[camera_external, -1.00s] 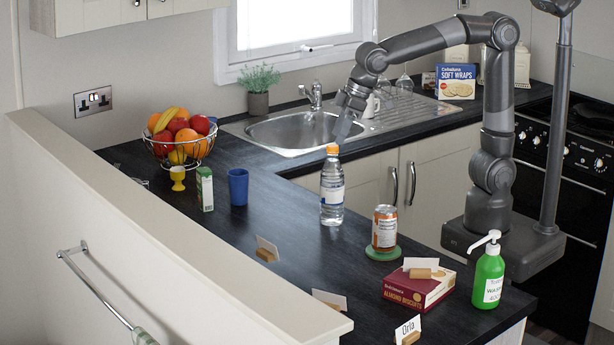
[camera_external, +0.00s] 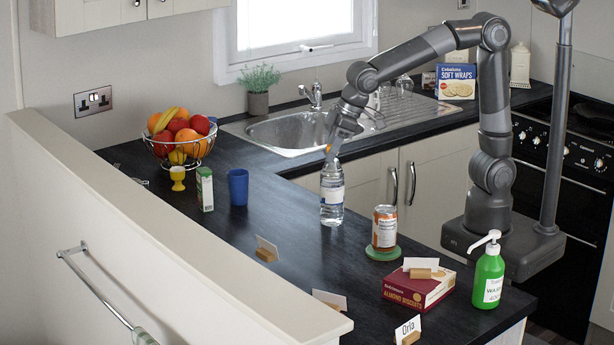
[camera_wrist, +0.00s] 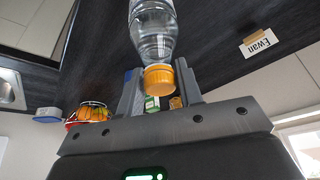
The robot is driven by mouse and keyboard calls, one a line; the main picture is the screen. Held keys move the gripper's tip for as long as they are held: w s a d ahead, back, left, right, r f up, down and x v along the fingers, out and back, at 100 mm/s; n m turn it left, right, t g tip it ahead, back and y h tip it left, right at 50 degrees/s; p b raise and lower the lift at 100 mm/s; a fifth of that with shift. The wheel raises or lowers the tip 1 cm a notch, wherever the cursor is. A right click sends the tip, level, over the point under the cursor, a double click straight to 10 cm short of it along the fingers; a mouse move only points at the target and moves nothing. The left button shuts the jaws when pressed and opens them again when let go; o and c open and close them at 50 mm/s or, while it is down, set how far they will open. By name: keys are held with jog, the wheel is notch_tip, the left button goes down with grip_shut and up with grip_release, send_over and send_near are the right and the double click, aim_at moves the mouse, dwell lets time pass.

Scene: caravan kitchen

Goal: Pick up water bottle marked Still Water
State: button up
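The water bottle (camera_external: 332,198) is clear, with an orange cap and a pale label whose words I cannot read. It stands upright on the dark counter, between the blue cup and the can. My gripper (camera_external: 334,148) is at its top, and its fingers partly hide the cap. In the wrist view, the bottle (camera_wrist: 152,38) appears upside down. Its orange cap lies between the two fingers of my gripper (camera_wrist: 158,82), with a visible gap on each side. The gripper is open.
A can (camera_external: 384,228) on a green coaster stands close to the bottle's right. A blue cup (camera_external: 238,187) and a small carton (camera_external: 204,189) stand to the left. A biscuit box (camera_external: 418,289) and green pump bottle (camera_external: 488,277) are nearer the front. The sink (camera_external: 292,131) is behind.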

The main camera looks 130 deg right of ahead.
grip_shut()
jog(key=shift+r, duration=0.1)
dwell(0.6)
